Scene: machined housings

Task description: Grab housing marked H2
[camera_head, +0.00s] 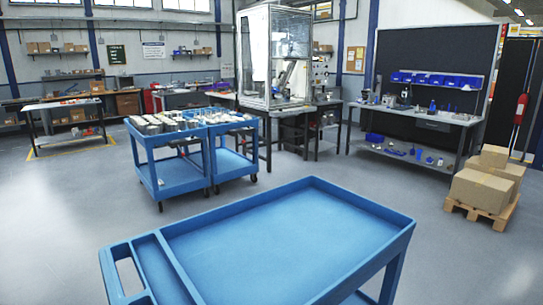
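Several pale grey and whitish parts (168,123) stand on the top tray of a blue cart (180,172) at the middle left, some distance away. They may be the machined housings, but they are too small to tell, and no H2 mark can be read. More parts lie on a second blue cart (233,163) beside it. Neither of my grippers shows in this view.
An empty blue cart (290,235) stands close in front. Grey floor lies between it and the loaded carts. A glass-walled machine (276,55) stands behind them. Cardboard boxes (484,185) on a pallet are at right, near a workbench (425,115).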

